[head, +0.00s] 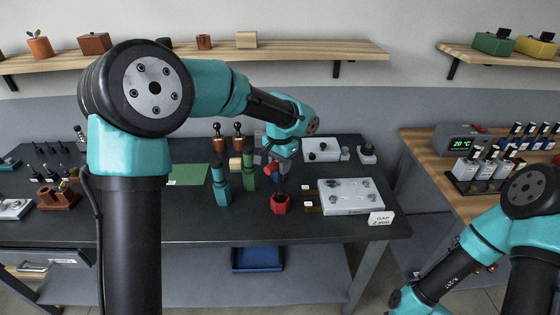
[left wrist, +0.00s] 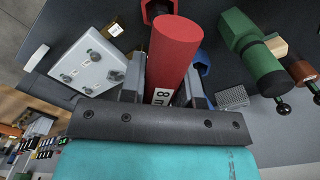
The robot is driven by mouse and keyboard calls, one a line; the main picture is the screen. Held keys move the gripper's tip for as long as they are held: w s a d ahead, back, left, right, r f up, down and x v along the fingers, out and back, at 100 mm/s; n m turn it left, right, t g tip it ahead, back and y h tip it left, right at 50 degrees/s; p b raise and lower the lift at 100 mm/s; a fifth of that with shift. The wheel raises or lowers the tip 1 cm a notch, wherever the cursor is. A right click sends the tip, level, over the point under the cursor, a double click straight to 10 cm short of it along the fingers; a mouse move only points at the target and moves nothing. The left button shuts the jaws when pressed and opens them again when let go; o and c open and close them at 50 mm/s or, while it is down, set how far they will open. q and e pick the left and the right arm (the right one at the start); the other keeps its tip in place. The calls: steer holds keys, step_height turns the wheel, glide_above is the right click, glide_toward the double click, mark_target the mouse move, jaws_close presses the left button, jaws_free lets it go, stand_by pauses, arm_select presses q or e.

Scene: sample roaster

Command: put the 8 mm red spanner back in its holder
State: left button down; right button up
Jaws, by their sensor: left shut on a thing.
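The red spanner (left wrist: 172,50) has a thick round red handle with a white label reading "8 m", the rest cut off. My left gripper (left wrist: 166,92) is shut on it, one finger on each side of the handle. In the head view my left gripper (head: 280,176) is above the bench, and only a little red of the spanner (head: 268,169) shows beside it. The red six-sided holder (head: 280,204) stands on the bench just below and in front of the gripper. Part of this holder shows in the left wrist view (left wrist: 152,9), beyond the handle. My right gripper is out of view.
A green spanner (head: 249,172) and a teal one (head: 221,187) stand upright left of my left gripper. A blue holder (left wrist: 203,62) shows beside the handle.

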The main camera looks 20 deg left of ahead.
arm_select(q)
steer(key=shift+f, duration=2.65)
steer(key=c, duration=0.8)
jaws_free()
step_height(320, 180, up, 18)
steer(key=shift+f, duration=0.25)
